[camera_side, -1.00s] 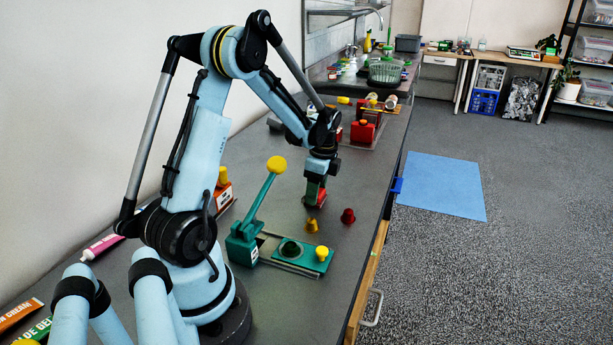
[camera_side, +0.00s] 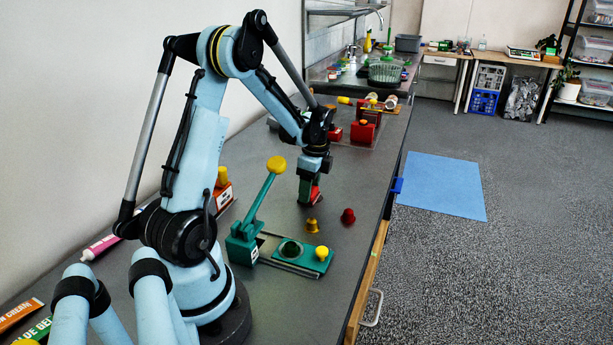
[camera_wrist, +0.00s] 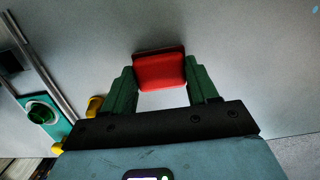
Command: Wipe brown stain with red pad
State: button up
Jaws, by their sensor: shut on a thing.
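My gripper (camera_side: 309,195) points down at the dark worktop, just beyond the green lever device. In the wrist view its two green fingers are closed on the sides of the red pad (camera_wrist: 159,72). In the side view only part of the red pad (camera_side: 314,193) shows, low at the fingertips, at or close to the worktop; I cannot tell if it touches. I see no brown stain in either current view; it may be hidden under the pad or gripper.
A green lever device (camera_side: 243,245) with a yellow knob stands near my base. A yellow-brown cup (camera_side: 312,226) and a red cup (camera_side: 348,216) stand close in front of the gripper. Red devices (camera_side: 363,130) stand farther back. The worktop (camera_side: 345,180) right of the gripper is clear.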

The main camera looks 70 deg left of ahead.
jog(key=w+d, duration=0.2)
jog(key=d, duration=0.1)
jog(key=shift+w, duration=0.4)
jog(key=shift+s+a, duration=2.55)
jog(key=shift+a, duration=0.05)
notch_tip(320, 180, up, 8)
